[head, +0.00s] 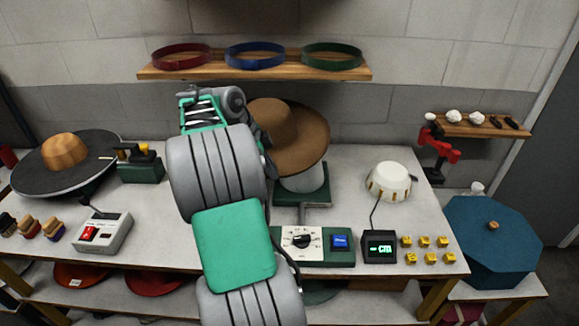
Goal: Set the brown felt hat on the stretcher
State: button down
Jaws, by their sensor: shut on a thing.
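The brown felt hat (302,139) is in the middle of the head view, crown up and brim tilted, over a pale round block on a green base (302,197). I cannot tell whether it touches the block. My gripper (264,150) is at the left edge of the brim, mostly hidden behind my arm, and is shut on the hat.
A control box (302,240) sits in front of the hat. Left are a round dark plate (40,172) with an orange-brown dome, a green block (140,170) and a switch box (102,232). Yellow pieces (425,250) lie front right. A wall shelf (255,71) holds hat bands.

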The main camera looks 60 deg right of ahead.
aim_at(291, 170)
jog(key=s+d+m, duration=0.1)
jog(key=s+m, duration=0.1)
jog(key=s, duration=0.1)
jog(key=s+d+m+y, duration=0.1)
jog(key=s+m, duration=0.1)
jog(key=shift+d+f+g, duration=0.2)
jog(key=shift+d+g, duration=0.15)
jog(key=shift+g, duration=0.05)
notch_tip(291, 170, down, 13)
jog(key=b, duration=1.2)
jog(key=shift+f, duration=0.15)
jog(key=shift+f+b, duration=1.5)
jog(key=c, duration=1.4)
grip_release()
jog(key=shift+a, duration=0.1)
